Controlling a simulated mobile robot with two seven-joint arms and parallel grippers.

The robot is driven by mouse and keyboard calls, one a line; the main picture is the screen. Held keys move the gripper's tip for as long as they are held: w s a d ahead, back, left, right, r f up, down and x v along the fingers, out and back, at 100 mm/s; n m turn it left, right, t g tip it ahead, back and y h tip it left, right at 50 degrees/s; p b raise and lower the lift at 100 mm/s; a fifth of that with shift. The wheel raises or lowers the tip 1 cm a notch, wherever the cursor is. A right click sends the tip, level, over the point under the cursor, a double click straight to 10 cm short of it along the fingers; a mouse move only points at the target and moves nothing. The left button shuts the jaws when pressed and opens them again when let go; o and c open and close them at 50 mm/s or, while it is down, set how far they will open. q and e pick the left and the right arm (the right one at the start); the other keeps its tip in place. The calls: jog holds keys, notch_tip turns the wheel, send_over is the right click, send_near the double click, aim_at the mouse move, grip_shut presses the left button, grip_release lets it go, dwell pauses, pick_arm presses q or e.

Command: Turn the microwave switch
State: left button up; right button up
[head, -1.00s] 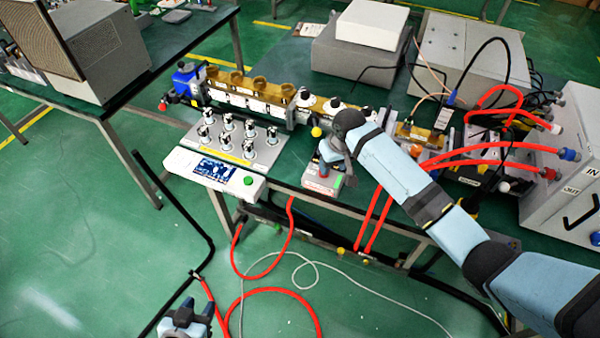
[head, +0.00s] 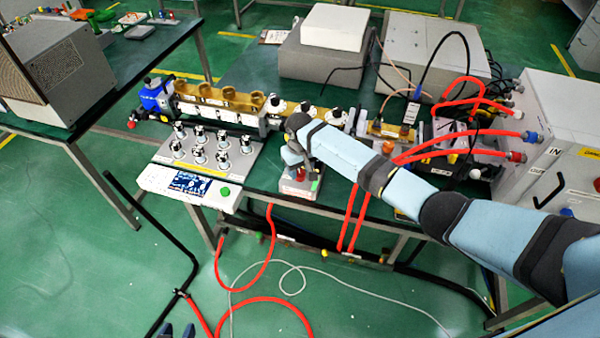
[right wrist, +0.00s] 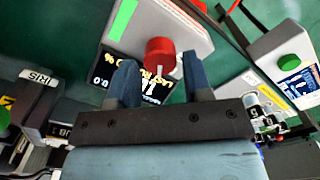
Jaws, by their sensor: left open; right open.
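The switch is a red round knob (right wrist: 160,52) on a small grey box (right wrist: 190,30) with a dark lettered display and a green strip. In the head view the box (head: 298,193) sits at the front edge of the green table, its red knob (head: 300,175) partly covered by my gripper. My right gripper (right wrist: 161,80) is open, its two fingers pointing at the knob, one to either side in the picture. I cannot tell whether they touch it. It also shows in the head view (head: 294,158) above the box. My left gripper (head: 178,330) is barely visible at the bottom edge.
A white panel with a display and green button (head: 188,187) and a plate of several black-and-silver knobs (head: 213,150) lie left of the box. A brass waveguide (head: 225,98) runs behind. Red hoses (head: 455,140) reach a grey cabinet (head: 560,130) at the right.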

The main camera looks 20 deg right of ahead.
jog(key=shift+f, duration=1.15)
jog(key=c, duration=0.7)
jog(key=shift+o, duration=0.2)
